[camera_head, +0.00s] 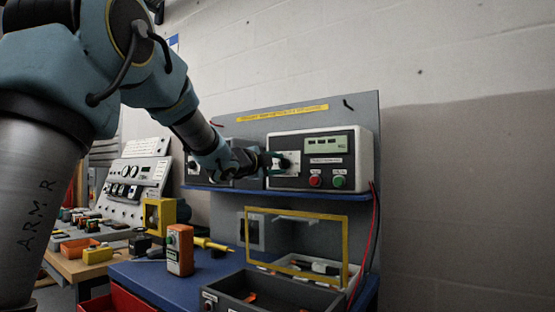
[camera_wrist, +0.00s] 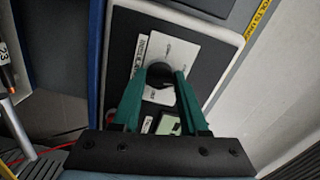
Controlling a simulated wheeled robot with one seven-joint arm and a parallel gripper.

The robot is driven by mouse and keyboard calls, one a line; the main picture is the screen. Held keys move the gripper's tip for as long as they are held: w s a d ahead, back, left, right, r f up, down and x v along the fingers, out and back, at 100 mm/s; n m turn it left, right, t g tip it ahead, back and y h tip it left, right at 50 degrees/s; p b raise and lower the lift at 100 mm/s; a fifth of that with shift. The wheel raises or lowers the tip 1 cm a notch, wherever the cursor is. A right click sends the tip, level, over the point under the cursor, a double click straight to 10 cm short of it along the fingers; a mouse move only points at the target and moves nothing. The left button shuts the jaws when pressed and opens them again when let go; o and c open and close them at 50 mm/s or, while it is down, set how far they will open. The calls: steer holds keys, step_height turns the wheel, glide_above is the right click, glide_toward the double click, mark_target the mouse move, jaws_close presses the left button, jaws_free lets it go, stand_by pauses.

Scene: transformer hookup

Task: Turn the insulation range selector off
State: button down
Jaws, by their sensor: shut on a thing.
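The insulation tester (camera_head: 356,165) is a white-framed box with a dark face on the blue shelf of the grey back panel. It has a small display (camera_head: 325,144), a red button (camera_head: 315,181) and a green button (camera_head: 338,181). Its range selector is a round black knob on a white plate at the left of the face; it shows in the wrist view (camera_wrist: 159,74). My gripper (camera_head: 279,161) reaches the knob from the left. In the wrist view its green fingers (camera_wrist: 160,80) are shut on the knob, one on each side. The knob's pointer and the plate's markings are too small to read.
A second box (camera_head: 195,172) sits left on the same shelf, partly behind my arm. Below are a yellow frame (camera_head: 297,213), a grey tray (camera_head: 225,300) and an orange handheld device (camera_head: 180,250) on the blue bench. Red and dark cables hang at the panel's right edge.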

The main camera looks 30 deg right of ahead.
steer(key=n+p, duration=0.2)
steer(key=n, duration=0.1)
steer(key=shift+n, duration=0.4)
steer(key=n+p, duration=0.3)
steer(key=n, duration=0.1)
steer(key=n+p, duration=0.2)
steer(key=n, duration=0.2)
steer(key=shift+s+f+n+p, duration=0.15)
steer(key=shift+n+p, duration=0.9)
steer(key=shift+n, duration=0.75)
steer(key=shift+c, duration=2.2)
jaws_free()
steer(key=shift+d, duration=0.1)
